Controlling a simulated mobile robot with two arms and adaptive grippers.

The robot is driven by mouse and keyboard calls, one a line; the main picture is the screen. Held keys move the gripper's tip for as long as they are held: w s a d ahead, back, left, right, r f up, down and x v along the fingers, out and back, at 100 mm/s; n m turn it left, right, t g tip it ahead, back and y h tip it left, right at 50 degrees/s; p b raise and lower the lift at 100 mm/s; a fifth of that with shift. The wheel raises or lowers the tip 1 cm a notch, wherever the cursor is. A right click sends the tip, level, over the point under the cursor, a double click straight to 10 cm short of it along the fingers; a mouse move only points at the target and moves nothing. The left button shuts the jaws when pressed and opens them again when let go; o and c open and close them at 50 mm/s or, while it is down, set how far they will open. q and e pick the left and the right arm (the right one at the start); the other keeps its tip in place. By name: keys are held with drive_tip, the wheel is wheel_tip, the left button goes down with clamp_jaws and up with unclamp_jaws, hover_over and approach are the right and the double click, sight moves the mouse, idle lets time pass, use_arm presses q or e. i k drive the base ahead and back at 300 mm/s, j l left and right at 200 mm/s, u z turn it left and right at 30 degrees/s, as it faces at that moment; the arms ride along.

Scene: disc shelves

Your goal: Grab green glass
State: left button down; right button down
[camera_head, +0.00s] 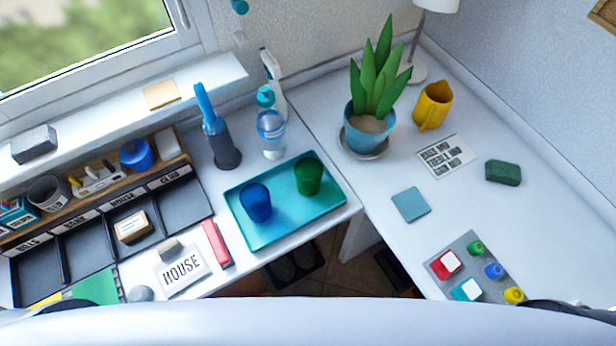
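The green glass (308,176) stands upright on the right part of a teal tray (268,236). A blue glass (256,203) stands on the same tray, to the left of the green one and a little nearer to me, with a gap between them. The tray lies near the front edge of the desk, in the middle of the head view. Neither gripper is in view. Only dark parts, probably of my arms, show at the bottom left and bottom right edges. Nothing touches the green glass.
Behind the tray stand a brush in a dark holder (222,142) and a bottle (271,133). A potted plant (367,127) stands behind to the right. A red object (216,243) lies left of the tray. The desk's right side has clear patches.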

sight(309, 171)
drive_tip(key=k+j, duration=0.1)
drive_tip(key=j, duration=0.25)
drive_tip(key=k+j+u, duration=0.15)
drive_tip(key=j, duration=0.25)
drive_tip(key=k+j, duration=0.1)
drive_tip(key=j, duration=0.25)
drive_tip(key=k+j+u, duration=0.1)
drive_tip(key=j, duration=0.3)
